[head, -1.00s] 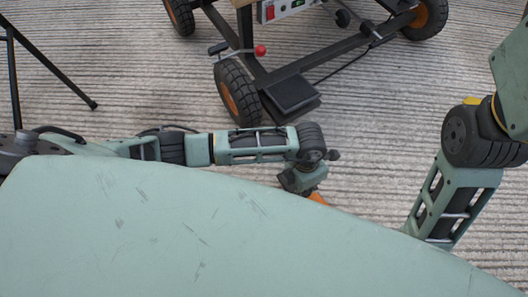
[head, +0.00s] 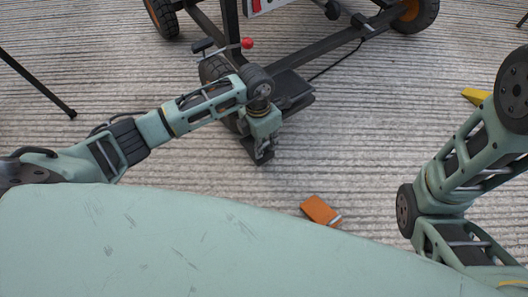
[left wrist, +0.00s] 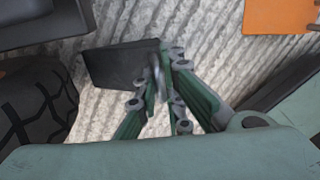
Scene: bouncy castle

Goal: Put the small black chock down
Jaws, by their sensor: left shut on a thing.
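The small black chock (left wrist: 112,66) is a dark block in the left wrist view, held at the tips of my left gripper (left wrist: 163,78). In the head view my left gripper (head: 262,147) points down beside the cart's near wheel (head: 216,72), and a dark piece of the chock (head: 265,158) shows under it. The wheel's black tyre (left wrist: 35,112) is at the left of the wrist view, apart from the chock. I cannot tell whether the chock touches the ground. My right arm shows at the right, but its gripper is out of view.
An orange block (head: 320,210) lies on the ridged concrete (head: 370,140); it also shows in the wrist view (left wrist: 280,14). A black flat box (head: 292,93) sits by the cart frame (head: 325,52). A yellow piece (head: 476,96) lies at the right. A tripod leg (head: 40,85) stands at the left.

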